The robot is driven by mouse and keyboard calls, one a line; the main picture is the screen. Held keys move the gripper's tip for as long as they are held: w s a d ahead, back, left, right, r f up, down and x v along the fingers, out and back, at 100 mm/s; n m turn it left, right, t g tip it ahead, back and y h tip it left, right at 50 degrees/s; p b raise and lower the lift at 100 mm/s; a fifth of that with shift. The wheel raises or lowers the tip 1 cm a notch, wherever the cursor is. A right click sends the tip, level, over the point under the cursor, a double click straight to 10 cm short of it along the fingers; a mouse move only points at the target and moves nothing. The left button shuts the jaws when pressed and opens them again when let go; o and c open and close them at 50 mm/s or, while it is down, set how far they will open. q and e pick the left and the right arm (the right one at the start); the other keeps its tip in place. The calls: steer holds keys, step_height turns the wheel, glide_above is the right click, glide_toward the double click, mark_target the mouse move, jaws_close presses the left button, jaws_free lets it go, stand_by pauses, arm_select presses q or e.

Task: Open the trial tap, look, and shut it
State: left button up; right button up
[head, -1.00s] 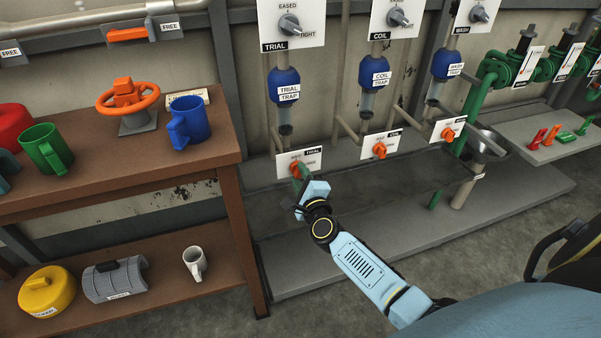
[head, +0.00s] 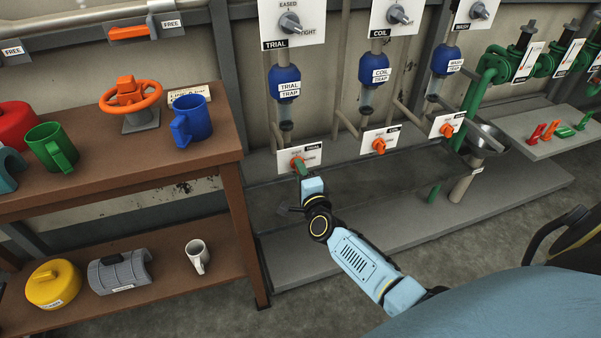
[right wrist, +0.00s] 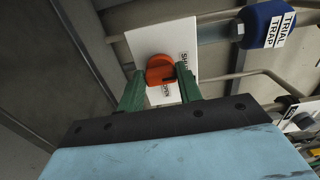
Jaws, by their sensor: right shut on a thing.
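The trial tap (head: 296,163) is a small orange knob on a white card (head: 314,155) marked TRIAL, below the blue trial trap (head: 284,82). My right gripper (head: 300,167) reaches it from below. In the right wrist view, the green fingers of my right gripper (right wrist: 160,88) stand on both sides of the orange knob (right wrist: 160,69), shut on it. The card there shows SHUT and part of OPEN; which one the knob points to I cannot tell. The trial dial (head: 290,23) is above the trap. My left gripper is not in view.
The coil tap (head: 379,146) and wash tap (head: 446,131) sit to the right along the same wall. A long grey trough (head: 400,178) runs beneath. A brown shelf unit (head: 232,205) with mugs and a valve wheel (head: 130,93) stands to the left.

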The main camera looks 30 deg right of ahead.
steer(key=shift+f, duration=0.1)
steer(key=o, duration=1)
steer(key=shift+s, duration=0.1)
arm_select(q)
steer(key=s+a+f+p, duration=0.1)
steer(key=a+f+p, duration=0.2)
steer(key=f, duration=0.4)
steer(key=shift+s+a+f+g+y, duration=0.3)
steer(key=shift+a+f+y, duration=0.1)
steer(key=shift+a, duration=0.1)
arm_select(e)
steer(key=v, duration=1.3)
steer(key=shift+s, duration=0.15)
